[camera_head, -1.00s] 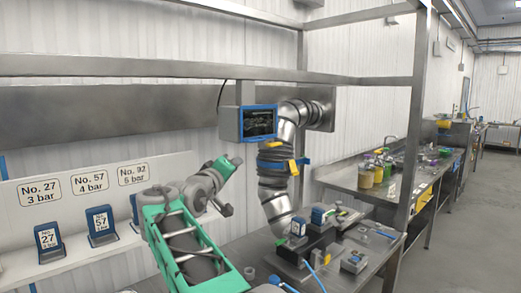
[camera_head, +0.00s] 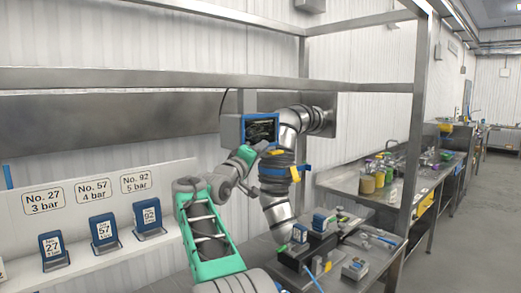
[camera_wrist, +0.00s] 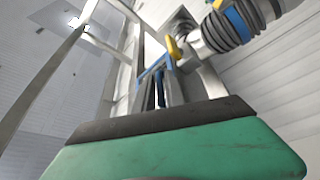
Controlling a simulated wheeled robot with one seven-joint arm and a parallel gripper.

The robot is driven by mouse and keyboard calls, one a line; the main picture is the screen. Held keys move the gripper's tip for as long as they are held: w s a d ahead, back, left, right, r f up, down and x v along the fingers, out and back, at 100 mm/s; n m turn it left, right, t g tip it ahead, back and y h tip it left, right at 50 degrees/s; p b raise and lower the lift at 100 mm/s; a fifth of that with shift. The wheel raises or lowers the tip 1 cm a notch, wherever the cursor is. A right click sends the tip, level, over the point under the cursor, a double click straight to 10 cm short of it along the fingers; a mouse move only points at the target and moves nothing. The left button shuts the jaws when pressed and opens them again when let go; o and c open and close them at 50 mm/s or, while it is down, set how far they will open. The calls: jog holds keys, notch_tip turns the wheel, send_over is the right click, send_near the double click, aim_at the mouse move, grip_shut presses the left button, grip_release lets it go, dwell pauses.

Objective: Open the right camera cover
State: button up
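I cannot single out a part as the right camera cover. A grey box with a blue-framed screen (camera_head: 261,128) hangs beside a wide silver duct (camera_head: 293,122). The duct has dark ribbed sections, blue bands and yellow tabs (camera_head: 295,174). My gripper (camera_head: 264,147) is just in front of the screen's lower edge and hides part of it. Its fingers are too small there to tell open from shut. In the wrist view, a yellow tab (camera_wrist: 174,48) and the banded duct (camera_wrist: 232,24) show beyond the green housing, close to blue and grey parts.
A steel frame rail (camera_head: 200,78) crosses above my arm. Several numbered blue units (camera_head: 103,232) stand on a white shelf at left. Below the duct, a bench holds small devices (camera_head: 355,268). A steel table (camera_head: 345,182) with jars is at right; the floor beyond is clear.

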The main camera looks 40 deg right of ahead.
grip_shut()
dwell(1.1)
jog(key=shift+s, duration=0.1)
